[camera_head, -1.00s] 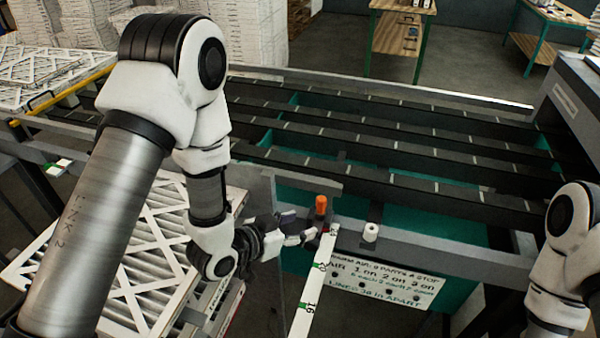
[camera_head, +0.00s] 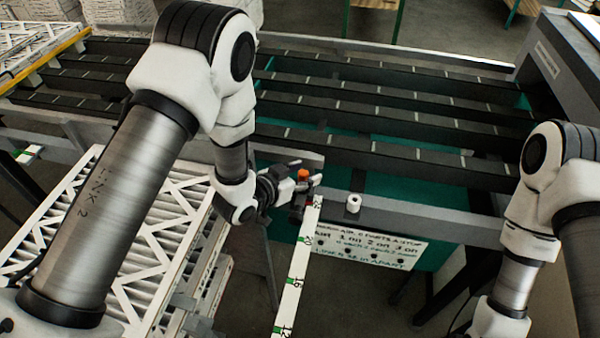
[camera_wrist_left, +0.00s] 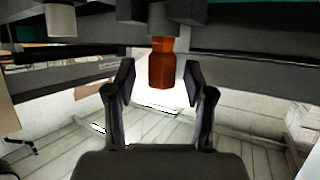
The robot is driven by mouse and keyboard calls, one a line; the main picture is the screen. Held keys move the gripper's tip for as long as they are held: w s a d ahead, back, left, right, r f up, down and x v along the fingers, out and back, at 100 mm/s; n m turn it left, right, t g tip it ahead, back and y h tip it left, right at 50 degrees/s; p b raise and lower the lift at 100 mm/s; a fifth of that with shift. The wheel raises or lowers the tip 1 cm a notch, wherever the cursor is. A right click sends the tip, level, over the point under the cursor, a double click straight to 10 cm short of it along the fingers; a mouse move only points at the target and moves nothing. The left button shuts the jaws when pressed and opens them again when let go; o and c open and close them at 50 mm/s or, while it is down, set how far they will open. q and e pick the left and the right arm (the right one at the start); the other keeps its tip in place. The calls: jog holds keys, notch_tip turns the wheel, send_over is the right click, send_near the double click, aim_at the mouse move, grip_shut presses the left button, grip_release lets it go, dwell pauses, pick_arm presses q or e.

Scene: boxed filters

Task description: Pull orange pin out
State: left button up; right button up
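The orange pin (camera_head: 303,174) stands at the near side of the conveyor frame, by the top end of a white measuring strip (camera_head: 297,265). My left gripper (camera_head: 303,178) is at the pin, with its fingers on either side of it. The pin also shows in the left wrist view (camera_wrist_left: 162,64), its free end reaching between the fingertips. There the left gripper (camera_wrist_left: 159,83) is open, with gaps on both sides of the pin. My right arm is at the right edge of the head view, and its gripper is out of view.
A white cylindrical knob (camera_head: 353,202) sits on the frame rail right of the pin. A white sign with lettering (camera_head: 370,246) hangs below it. Boxed filters (camera_head: 150,235) are stacked under my left arm. Dark conveyor rails (camera_head: 400,115) run behind.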

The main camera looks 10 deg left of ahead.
aim_at(304, 172)
pick_arm(q)
jog(key=c, duration=0.5)
grip_shut()
jog(key=shift+w+r+p, duration=0.1)
jog(key=shift+r+p, duration=1.9)
jog(key=shift+r, duration=0.65)
jog(key=shift+r, duration=0.1)
notch_tip(304, 172, up, 9)
jog(key=p, duration=0.5)
